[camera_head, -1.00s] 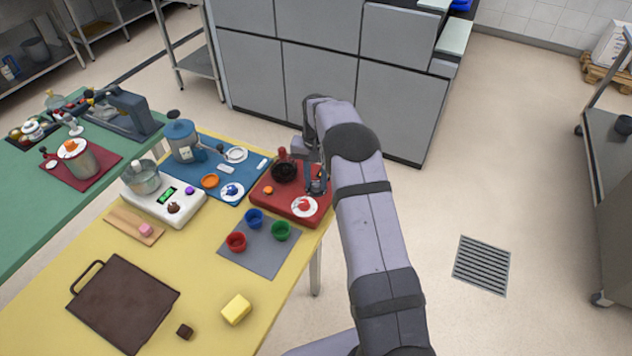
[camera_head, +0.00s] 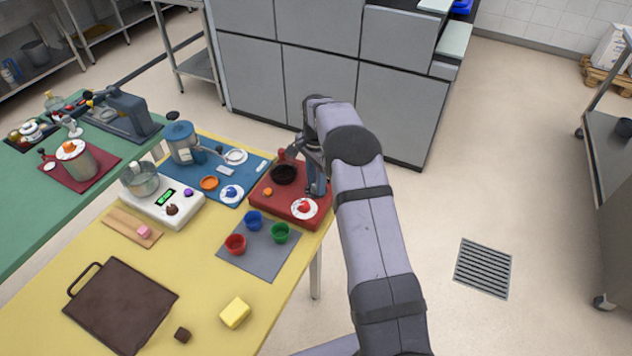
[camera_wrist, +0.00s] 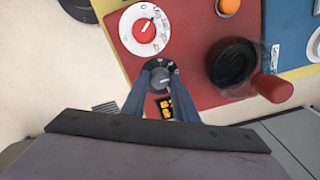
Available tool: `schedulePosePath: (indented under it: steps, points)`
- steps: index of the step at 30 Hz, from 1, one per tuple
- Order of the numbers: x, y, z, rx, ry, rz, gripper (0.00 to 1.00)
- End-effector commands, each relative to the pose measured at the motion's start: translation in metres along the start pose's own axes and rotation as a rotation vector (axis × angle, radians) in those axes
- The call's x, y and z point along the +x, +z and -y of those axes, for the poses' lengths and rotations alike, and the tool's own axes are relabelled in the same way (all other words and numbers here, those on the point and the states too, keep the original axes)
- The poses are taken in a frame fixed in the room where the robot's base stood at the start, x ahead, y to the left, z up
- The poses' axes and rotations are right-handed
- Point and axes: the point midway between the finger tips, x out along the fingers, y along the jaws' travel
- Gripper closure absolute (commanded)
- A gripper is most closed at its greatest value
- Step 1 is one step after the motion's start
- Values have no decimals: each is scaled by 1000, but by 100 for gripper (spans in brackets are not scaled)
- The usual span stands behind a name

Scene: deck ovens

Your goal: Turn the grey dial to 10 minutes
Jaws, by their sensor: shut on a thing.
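The grey dial (camera_wrist: 160,77) sits on a dark round base at the edge of the red unit (camera_wrist: 195,90). My gripper (camera_wrist: 157,80) has its two fingers on either side of the dial and is shut on it. The dial's markings and its setting are too small to read. In the head view my gripper (camera_head: 317,183) stands over the right side of the red unit (camera_head: 262,199) and hides the grey dial. A dark panel with orange-yellow marks (camera_wrist: 165,107) shows between the fingers, just below the dial.
A red knob on a white marked disc (camera_wrist: 145,30) is close to the grey dial. A black pan (camera_wrist: 232,62) with a red handle (camera_wrist: 272,88) stands to the right, and an orange button (camera_wrist: 228,7) lies beyond. Coloured cups (camera_head: 236,244) stand on a grey mat nearby.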

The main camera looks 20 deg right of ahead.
Motion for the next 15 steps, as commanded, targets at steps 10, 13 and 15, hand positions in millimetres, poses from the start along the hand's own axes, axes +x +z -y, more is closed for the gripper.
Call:
schedulePosePath:
  steps: [10, 13, 15]
  points:
    - [-1, -1, 1, 19, -3, -3, 96]
    - [-1, -1, 1, 19, -3, -3, 96]
    - [-1, -1, 1, 18, -3, -3, 71]
